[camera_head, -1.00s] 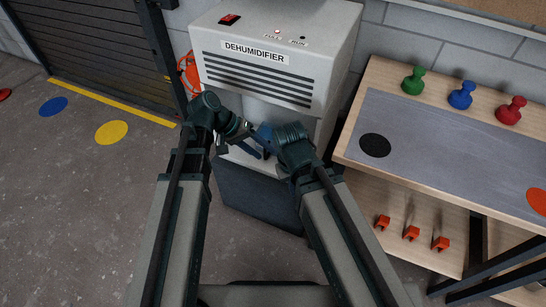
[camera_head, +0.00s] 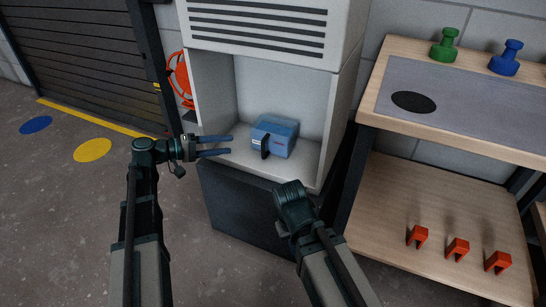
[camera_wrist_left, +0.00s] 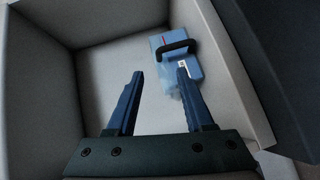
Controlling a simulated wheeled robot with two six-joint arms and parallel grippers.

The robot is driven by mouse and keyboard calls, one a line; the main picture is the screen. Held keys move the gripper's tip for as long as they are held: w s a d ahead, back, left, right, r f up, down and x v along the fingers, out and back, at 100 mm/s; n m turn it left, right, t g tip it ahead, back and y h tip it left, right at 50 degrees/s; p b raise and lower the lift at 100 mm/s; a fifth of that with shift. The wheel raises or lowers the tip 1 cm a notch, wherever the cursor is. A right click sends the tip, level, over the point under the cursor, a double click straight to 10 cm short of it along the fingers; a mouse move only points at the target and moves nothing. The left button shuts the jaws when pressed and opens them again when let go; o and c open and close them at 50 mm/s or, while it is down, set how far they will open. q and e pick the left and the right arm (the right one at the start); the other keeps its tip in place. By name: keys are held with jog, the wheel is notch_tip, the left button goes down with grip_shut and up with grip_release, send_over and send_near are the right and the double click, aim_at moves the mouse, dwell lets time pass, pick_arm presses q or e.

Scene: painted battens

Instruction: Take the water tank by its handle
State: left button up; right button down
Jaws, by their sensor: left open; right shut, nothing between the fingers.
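The water tank (camera_head: 280,138) is a blue box with a dark handle (camera_head: 265,147) on its front. It sits on the floor of the dehumidifier's open white bay (camera_head: 225,88). My left gripper (camera_head: 231,145) is open and empty at the bay's left front, its fingers pointing right toward the tank, apart from it. In the left wrist view the tank (camera_wrist_left: 163,45) and its handle (camera_wrist_left: 177,47) lie beyond the spread fingers (camera_wrist_left: 160,73), slightly right. My right gripper (camera_head: 290,210) is low in front of the bay's right side, shut and empty; its fingertips are hard to make out.
The bay's side walls and the dehumidifier's upper housing (camera_head: 270,28) enclose the tank. A wooden bench (camera_head: 437,128) with a lower shelf (camera_head: 400,195) holding orange clips (camera_head: 457,248) stands on the right. An orange coiled item (camera_head: 178,75) hangs left.

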pick_arm(q)
jog(key=a+f+b, duration=0.1)
jog(key=a, duration=0.1)
send_near(271, 140)
jog(key=shift+s+d+t+b, duration=0.15)
jog(key=shift+d+t+b, duration=0.25)
jog(key=shift+d+b, duration=0.05)
jog(key=shift+w+d+r, duration=0.15)
jog(key=shift+w+d, duration=0.1)
jog(key=shift+d, duration=0.5)
jog(key=x, duration=0.4)
jog(key=shift+s+d+r, duration=0.1)
jog(key=shift+d+r, duration=0.05)
jog(key=shift+r, duration=0.1)
grip_shut()
pick_arm(e)
notch_tip(271, 140, down, 3)
jog(key=shift+f, duration=0.1)
dwell(0.4)
